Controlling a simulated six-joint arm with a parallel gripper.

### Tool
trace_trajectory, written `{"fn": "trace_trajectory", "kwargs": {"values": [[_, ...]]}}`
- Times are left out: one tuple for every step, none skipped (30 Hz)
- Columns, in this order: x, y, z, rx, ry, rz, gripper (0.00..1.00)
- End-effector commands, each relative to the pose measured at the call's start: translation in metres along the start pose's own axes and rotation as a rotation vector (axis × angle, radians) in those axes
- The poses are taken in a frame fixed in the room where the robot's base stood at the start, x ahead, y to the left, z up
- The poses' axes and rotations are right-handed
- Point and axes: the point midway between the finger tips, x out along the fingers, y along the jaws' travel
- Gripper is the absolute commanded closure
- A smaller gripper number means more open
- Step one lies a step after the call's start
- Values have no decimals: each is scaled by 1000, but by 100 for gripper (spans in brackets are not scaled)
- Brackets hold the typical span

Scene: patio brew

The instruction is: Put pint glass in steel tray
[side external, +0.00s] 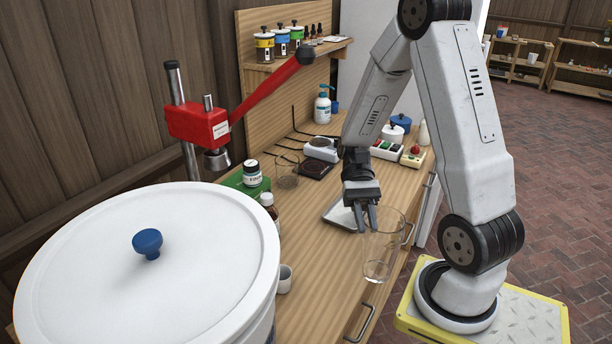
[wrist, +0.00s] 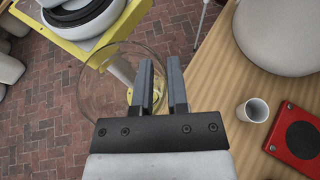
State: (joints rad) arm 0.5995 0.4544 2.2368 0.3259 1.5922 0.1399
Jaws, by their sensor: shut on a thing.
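The clear pint glass (side external: 383,262) is upright near the counter's front edge in the side external view. My gripper (side external: 366,218) points down and is shut on the glass's rim at its left side. In the wrist view the round glass (wrist: 84,88) lies left of my gripper (wrist: 161,75), with its wall between the fingers. I cannot tell for sure whether its base is clear of the counter. The steel tray (side external: 333,213) lies flat on the counter just behind and left of my gripper, partly hidden by it.
A large white lidded vessel (side external: 200,235) fills the front left. A small white cup (side external: 285,280) stands beside it, also in the wrist view (wrist: 252,111). Another clear glass (side external: 287,176), a scale (side external: 322,150) and a red lever press (side external: 198,125) stand farther back.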

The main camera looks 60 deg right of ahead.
Motion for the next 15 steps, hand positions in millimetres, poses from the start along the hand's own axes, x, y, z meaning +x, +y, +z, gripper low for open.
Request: {"fn": "trace_trajectory", "kwargs": {"values": [[2,5,1,-24,-2,60,100],[3,9,1,-41,-2,97,100],[4,14,1,-62,-2,145,100],[5,18,2,-78,-3,182,100],[5,22,2,-94,-3,219,100],[5,27,2,-116,-4,267,100],[5,31,2,-131,-4,304,100],[5,35,3,-148,-4,341,100],[4,40,3,-168,-4,390,100],[4,43,3,-185,-4,426,100],[3,47,3,-201,-4,463,100],[2,51,4,-223,-4,512,100],[0,55,4,-239,-4,548,100],[-1,58,4,-255,-4,585,100],[-3,63,4,-276,-5,634,100]]}}
